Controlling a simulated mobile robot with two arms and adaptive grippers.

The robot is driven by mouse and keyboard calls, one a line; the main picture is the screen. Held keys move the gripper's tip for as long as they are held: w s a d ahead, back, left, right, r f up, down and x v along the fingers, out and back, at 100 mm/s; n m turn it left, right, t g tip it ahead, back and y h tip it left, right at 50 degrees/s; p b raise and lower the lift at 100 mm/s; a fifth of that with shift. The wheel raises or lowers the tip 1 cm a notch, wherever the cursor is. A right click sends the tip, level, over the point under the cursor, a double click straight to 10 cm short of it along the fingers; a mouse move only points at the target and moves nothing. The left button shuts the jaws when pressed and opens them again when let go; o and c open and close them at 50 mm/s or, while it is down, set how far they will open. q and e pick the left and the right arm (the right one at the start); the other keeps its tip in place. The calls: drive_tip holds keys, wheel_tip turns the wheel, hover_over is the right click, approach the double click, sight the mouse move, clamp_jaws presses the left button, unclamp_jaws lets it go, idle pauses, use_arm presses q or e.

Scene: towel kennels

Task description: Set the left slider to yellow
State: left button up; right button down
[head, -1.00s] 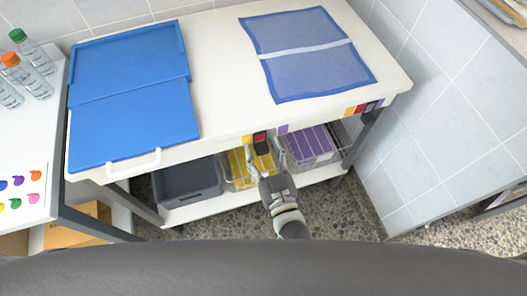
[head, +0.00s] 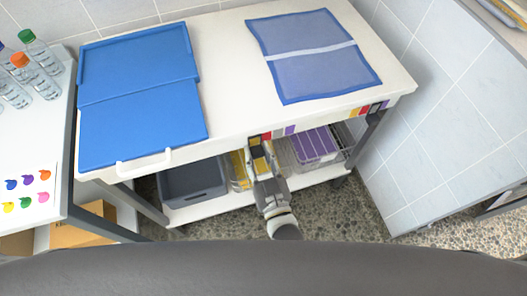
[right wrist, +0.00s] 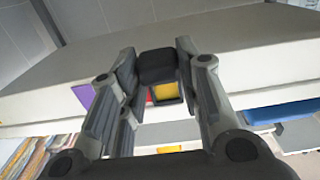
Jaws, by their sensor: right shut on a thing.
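The left slider is on the white table's front edge. Its colour strip shows red, grey and purple (head: 290,130) patches to the right of my right gripper (head: 257,146). That gripper is shut on the slider's dark knob (right wrist: 157,66), from the front. In the right wrist view, a yellow patch (right wrist: 167,91) shows inside the dark slider frame just under the knob, with red (right wrist: 150,98) beside it on the left. The slider stands at the yellow end of its strip. In the head view the fingers partly hide the knob and yellow patch. My left gripper is not in view.
Another colour strip (head: 359,109) is on the same edge further right. A blue board (head: 140,100) and a blue towel (head: 312,55) lie on the tabletop. Below are a grey bin (head: 190,182), a basket with yellow cloth, and a basket with purple cloth (head: 312,146).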

drive_tip(key=shift+s+a, duration=0.15)
drive_tip(key=shift+a, duration=0.25)
drive_tip(key=shift+d, duration=0.1)
drive_tip(key=c, duration=1.5)
unclamp_jaws()
drive_tip(key=shift+d, duration=0.1)
drive_tip(key=o, duration=0.5)
drive_tip(key=shift+c, duration=0.2)
drive_tip(key=shift+a, duration=0.2)
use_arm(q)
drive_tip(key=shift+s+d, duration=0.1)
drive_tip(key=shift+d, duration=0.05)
use_arm(e)
drive_tip(key=shift+d, duration=0.15)
drive_tip(key=shift+d, duration=0.1)
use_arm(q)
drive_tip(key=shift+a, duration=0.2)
use_arm(e)
drive_tip(key=v, duration=1.2)
